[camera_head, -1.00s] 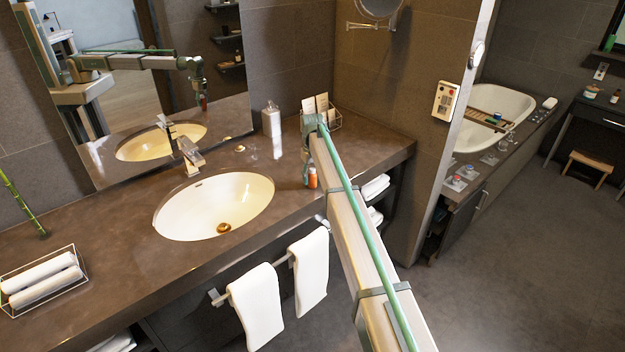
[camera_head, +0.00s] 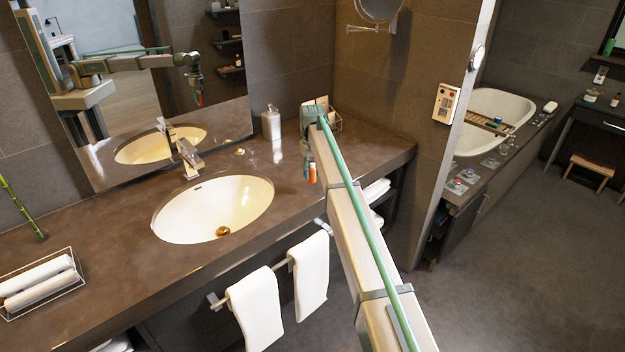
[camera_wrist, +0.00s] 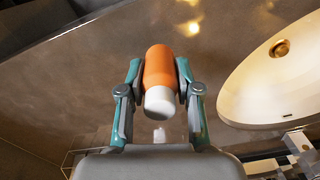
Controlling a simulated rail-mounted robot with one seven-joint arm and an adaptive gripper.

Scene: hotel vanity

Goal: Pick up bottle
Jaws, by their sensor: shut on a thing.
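The bottle (camera_wrist: 160,68) is orange with a white cap that faces the camera in the wrist view. My gripper (camera_wrist: 159,80) is shut on it, with one green-grey finger on each side. In the head view the orange bottle (camera_head: 312,174) shows at the end of my arm, near the right part of the counter. My gripper (camera_head: 309,160) is small there and partly hidden by my own arm. The bottle appears to hang above the counter, but the exact gap is hard to tell.
The oval sink (camera_head: 180,225) with its faucet (camera_head: 188,158) lies left of my gripper. A towel tray (camera_head: 72,262) is at far left. Towels (camera_head: 256,305) hang below the counter's front edge.

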